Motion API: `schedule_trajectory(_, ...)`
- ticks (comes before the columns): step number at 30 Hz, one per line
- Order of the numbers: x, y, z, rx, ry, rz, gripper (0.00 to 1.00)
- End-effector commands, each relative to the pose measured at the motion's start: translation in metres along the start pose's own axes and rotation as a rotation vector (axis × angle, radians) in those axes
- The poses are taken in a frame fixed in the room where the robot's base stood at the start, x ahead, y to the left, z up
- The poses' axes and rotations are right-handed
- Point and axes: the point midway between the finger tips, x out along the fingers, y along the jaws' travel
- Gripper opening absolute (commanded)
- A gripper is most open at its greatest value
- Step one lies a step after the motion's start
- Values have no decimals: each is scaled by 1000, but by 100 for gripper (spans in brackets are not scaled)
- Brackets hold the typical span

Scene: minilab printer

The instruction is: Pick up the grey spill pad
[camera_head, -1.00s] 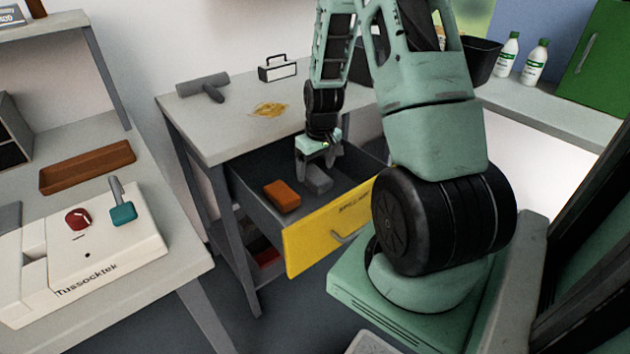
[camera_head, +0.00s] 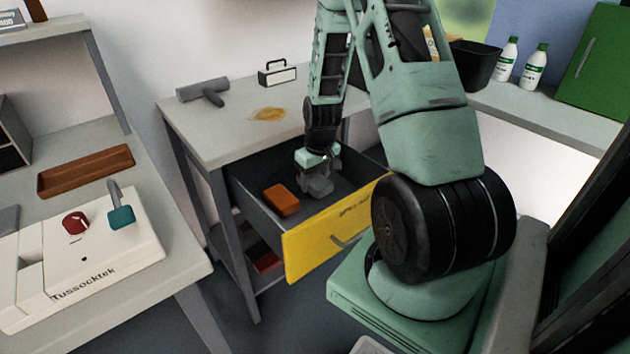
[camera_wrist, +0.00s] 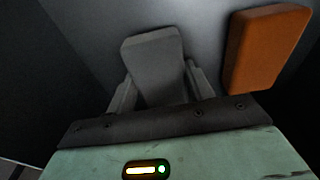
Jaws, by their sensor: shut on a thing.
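The grey spill pad (camera_head: 318,187) is in the open yellow-fronted drawer (camera_head: 300,252). My gripper (camera_head: 318,178) reaches down into the drawer and is shut on the pad. In the wrist view the grey pad (camera_wrist: 155,62) is between the two fingers of my gripper (camera_wrist: 160,92), its far end sticking out past them. I cannot tell whether the pad touches the drawer floor. An orange block (camera_head: 281,199) lies in the drawer to the left of the pad, and it also shows at the right in the wrist view (camera_wrist: 264,50).
The drawer walls stand close around my gripper. The table top (camera_head: 225,130) above carries a grey hammer-like tool (camera_head: 205,91), a yellow-brown spill (camera_head: 267,114) and a small white case (camera_head: 277,73). A left bench holds a white device (camera_head: 85,250) and a brown tray (camera_head: 86,170).

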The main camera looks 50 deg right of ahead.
Motion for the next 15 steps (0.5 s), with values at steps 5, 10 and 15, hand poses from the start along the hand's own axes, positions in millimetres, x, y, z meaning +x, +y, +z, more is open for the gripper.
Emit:
schedule_trajectory(5,-12,0,-2,0,3,1,30)
schedule_trajectory(10,-40,0,-6,0,5,2,30)
schedule_trajectory(15,-89,1,-12,0,7,3,30)
